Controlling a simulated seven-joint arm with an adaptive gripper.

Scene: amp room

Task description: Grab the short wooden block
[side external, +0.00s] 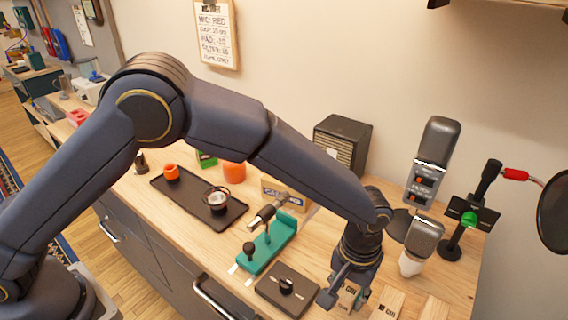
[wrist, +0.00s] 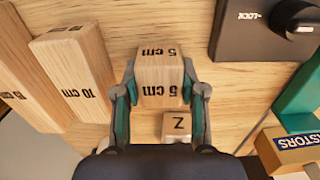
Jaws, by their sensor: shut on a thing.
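The short wooden block (wrist: 158,78), marked "5 cm" on two faces, stands between my fingers in the wrist view. My gripper (wrist: 160,90) is shut on it, with one teal-padded finger against each side. The block appears to be at the table surface; I cannot tell whether it is lifted. In the side external view my gripper (side external: 345,290) is low over the front right of the table and mostly hides the block. A longer wooden block (wrist: 80,75) marked "10 cm" stands to the left in the wrist view, apart from my gripper.
A small lettered cube (wrist: 176,125) lies close by my right finger. Another wooden block (wrist: 22,80) is at the far left. A dark box with a knob (side external: 287,288) and a teal stand (side external: 270,243) are nearby. Microphones (side external: 437,145) stand at the right.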

